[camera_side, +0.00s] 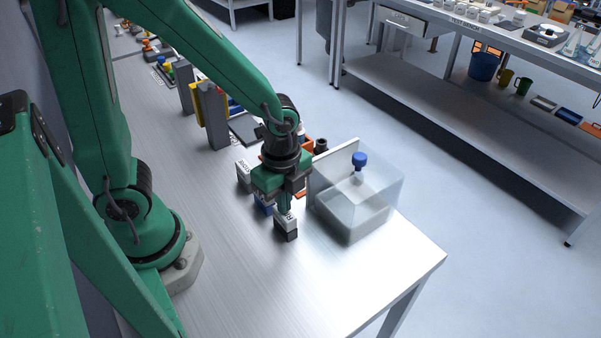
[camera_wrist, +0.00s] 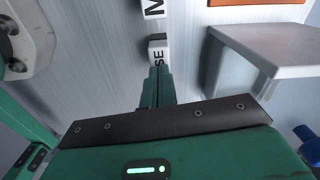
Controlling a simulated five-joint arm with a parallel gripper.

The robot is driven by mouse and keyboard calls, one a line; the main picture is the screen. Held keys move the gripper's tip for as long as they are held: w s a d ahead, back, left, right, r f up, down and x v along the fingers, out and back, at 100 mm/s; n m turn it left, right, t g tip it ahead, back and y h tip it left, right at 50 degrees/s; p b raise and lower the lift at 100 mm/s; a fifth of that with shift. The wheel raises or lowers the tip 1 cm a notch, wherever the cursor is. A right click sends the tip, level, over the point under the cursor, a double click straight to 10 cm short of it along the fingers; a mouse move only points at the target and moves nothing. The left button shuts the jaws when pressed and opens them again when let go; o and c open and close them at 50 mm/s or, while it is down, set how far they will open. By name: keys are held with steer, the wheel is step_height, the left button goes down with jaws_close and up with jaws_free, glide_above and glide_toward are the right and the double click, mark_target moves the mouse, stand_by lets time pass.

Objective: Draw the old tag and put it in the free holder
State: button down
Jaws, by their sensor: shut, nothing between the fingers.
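My gripper (camera_side: 285,205) is shut and empty, pointing down over the row of small lettered blocks near the front of the bench. In the wrist view its closed fingers (camera_wrist: 158,78) end right beside a white lettered face reading "SE" (camera_wrist: 158,52); I cannot tell if they touch. In the side view, a white-topped dark block (camera_side: 287,226) stands just below the fingertips. Another white face with an "M" (camera_wrist: 153,8) shows farther up. I cannot tell which is the old tag or the free holder.
A clear hopper box (camera_side: 350,215) with a blue knob (camera_side: 360,160) stands close to the right of my gripper. An orange item (camera_wrist: 258,14) lies behind. Grey posts (camera_side: 213,115) stand farther back. The bench (camera_side: 240,290) is clear at the front.

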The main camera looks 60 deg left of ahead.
steer(key=shift+r, duration=0.1)
steer(key=shift+r, duration=1.45)
steer(key=shift+r, duration=0.1)
step_height(320, 180, up, 8)
steer(key=shift+f, duration=0.2)
steer(key=c, duration=2.2)
jaws_free()
steer(key=c, duration=1.4)
jaws_free()
steer(key=shift+f, duration=0.3)
steer(key=shift+c, duration=0.2)
steer(key=shift+o, duration=1.2)
steer(key=shift+f, duration=0.35)
steer(key=shift+f+m, duration=0.8)
steer(key=shift+f, duration=1.2)
steer(key=shift+f, duration=0.15)
